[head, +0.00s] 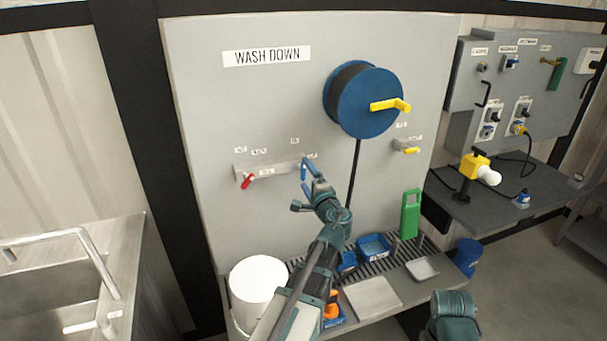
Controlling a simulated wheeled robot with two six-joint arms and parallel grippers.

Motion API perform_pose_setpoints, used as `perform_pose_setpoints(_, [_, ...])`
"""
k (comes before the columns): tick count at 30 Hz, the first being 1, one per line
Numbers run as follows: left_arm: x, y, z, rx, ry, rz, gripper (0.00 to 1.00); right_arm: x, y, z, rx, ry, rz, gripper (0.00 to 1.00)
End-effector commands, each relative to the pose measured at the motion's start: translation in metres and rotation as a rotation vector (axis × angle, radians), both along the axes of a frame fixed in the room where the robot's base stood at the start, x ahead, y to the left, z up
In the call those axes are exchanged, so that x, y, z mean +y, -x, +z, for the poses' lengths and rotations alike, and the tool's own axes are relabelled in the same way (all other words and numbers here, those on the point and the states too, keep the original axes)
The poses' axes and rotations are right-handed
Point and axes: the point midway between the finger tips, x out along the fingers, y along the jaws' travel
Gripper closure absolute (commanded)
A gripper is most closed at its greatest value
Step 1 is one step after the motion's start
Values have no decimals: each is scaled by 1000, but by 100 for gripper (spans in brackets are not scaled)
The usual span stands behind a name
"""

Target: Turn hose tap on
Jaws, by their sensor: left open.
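The wash down board (220,110) carries a grey pipe bar (270,168) with a red lever (247,182) at its left end and a blue lever (304,168) at its right end. A separate yellow lever (411,150) sits on a small fitting below the hose reel (352,100). The small labels are too small to read, so I cannot tell which lever is the hose tap. My left gripper (301,194) is open, just below and in front of the blue lever. I cannot tell whether they touch.
A black hose (354,170) hangs from the reel, which has a yellow crank (390,105). Below, a shelf holds a white bucket (257,283), blue bins (374,246) and a green item (410,214). A sink (50,285) stands left.

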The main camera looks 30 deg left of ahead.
Motion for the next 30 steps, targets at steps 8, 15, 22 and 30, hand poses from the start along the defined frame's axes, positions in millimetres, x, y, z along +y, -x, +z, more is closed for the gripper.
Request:
perform_pose_setpoints(8, [-17, 15, 0, 0, 0, -1, 0, 0, 0, 0, 0, 0, 0, 50])
perform_pose_setpoints(15, [-31, 27, 0, 0, 0, -2, 0, 0, 0, 0, 0, 0, 0, 50])
perform_pose_setpoints(22, [-42, 36, 0, 0, 0, -2, 0, 0, 0, 0, 0, 0, 0, 50])
perform_pose_setpoints(30, [-44, 37, 0, 0, 0, 0, 0, 0, 0, 0, 0, 0, 0, 50])
